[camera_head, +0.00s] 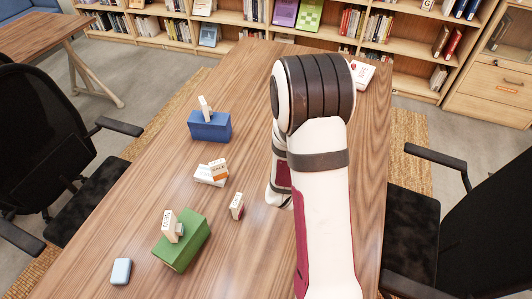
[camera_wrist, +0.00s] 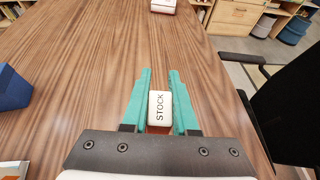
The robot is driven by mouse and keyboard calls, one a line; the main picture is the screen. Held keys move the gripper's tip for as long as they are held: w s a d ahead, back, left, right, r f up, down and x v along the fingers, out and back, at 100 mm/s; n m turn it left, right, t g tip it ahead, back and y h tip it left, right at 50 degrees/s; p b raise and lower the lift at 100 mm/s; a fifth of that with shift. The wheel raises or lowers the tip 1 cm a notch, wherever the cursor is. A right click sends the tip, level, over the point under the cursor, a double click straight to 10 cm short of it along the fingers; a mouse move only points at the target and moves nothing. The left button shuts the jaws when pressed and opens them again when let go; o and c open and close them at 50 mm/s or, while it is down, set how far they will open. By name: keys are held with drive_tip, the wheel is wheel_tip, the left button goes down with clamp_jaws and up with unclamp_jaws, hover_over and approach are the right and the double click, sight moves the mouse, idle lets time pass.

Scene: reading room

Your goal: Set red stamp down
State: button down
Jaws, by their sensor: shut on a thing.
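My gripper (camera_wrist: 158,100) shows in the wrist view, its two teal fingers closed around the sides of a stamp (camera_wrist: 159,107). The stamp has a white top marked STOCK, with a little reddish colour at its near edge. I take it as the red stamp. Whether its underside touches the table (camera_wrist: 85,70) cannot be told. In the head view my arm hides the gripper and the held stamp.
A blue block (camera_head: 210,127) and a green block (camera_head: 186,248) each bear a stamp. Between them are a white-and-orange pair (camera_head: 212,172) and a small upright stamp (camera_head: 237,207). A white-and-red item (camera_head: 362,74) lies at the far end. Chairs flank the table.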

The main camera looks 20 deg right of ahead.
drive_tip(key=w+a+r, duration=0.2)
drive_tip(key=w+a, duration=1.4)
drive_tip(key=a, duration=0.5)
drive_tip(key=a+f+n+t+y, duration=0.1)
drive_tip(key=a+f, duration=0.2)
drive_tip(key=a, duration=1.2)
drive_tip(key=f, duration=0.3)
drive_tip(key=a+f, duration=0.1)
drive_tip(key=f, duration=0.5)
drive_tip(key=shift+w+a+f, duration=0.1)
drive_tip(key=shift+a+f, duration=0.1)
drive_tip(key=shift+f, duration=0.1)
drive_tip(key=c, duration=0.7)
unclamp_jaws()
drive_tip(key=shift+f, duration=0.15)
